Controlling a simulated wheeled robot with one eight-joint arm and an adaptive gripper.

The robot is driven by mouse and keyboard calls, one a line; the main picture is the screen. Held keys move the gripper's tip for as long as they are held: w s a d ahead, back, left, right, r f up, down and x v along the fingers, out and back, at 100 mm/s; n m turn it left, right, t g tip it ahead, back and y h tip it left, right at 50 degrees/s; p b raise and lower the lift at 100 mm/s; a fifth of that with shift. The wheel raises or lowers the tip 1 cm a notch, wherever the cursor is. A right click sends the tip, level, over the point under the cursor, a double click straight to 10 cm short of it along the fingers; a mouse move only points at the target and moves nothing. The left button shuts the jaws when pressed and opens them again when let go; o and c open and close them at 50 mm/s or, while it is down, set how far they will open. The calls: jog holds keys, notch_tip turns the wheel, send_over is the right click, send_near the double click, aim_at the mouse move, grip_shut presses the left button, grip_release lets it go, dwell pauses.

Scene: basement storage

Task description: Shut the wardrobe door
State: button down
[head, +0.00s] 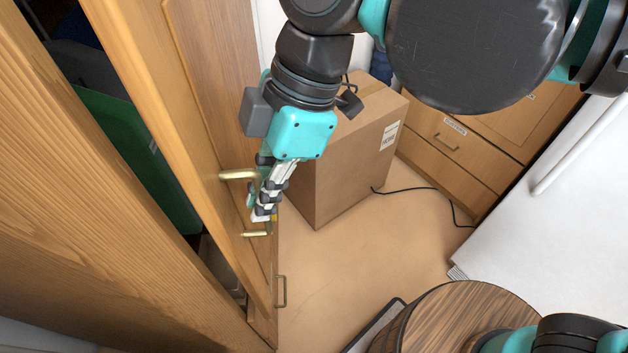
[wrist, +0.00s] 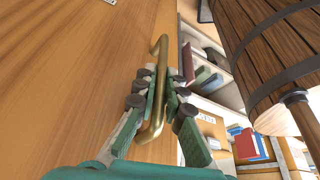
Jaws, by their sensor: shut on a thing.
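The wooden wardrobe (head: 80,220) is at the left in the head view. Its door (head: 205,110) stands ajar, with a dark gap showing the inside. The door also fills the left of the wrist view (wrist: 70,60). A brass bar handle (head: 236,175) is on the door's outer face. My gripper (head: 262,214) is at this handle, its fingers around the bar between the two mounts. In the wrist view, the fingers of my gripper (wrist: 154,92) close on both sides of the brass handle (wrist: 160,56). The middle of the bar is partly hidden by the fingers.
A green item (head: 130,150) is inside the wardrobe. A cardboard box (head: 355,150) stands on the floor close to my arm. Wooden drawers (head: 470,150) and a white surface (head: 560,220) are at the right. A round wooden-topped barrel (head: 440,320) is at the bottom.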

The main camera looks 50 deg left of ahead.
jog(key=s+a, duration=0.2)
jog(key=s, duration=0.2)
jog(key=shift+a+r, duration=0.1)
jog(key=shift+a, duration=0.3)
jog(key=shift+s, duration=0.1)
jog(key=c, duration=1.6)
grip_release()
jog(key=shift+s, duration=0.1)
send_near(225, 185)
jog(key=shift+s+f, duration=0.25)
jog(key=shift+f, duration=0.2)
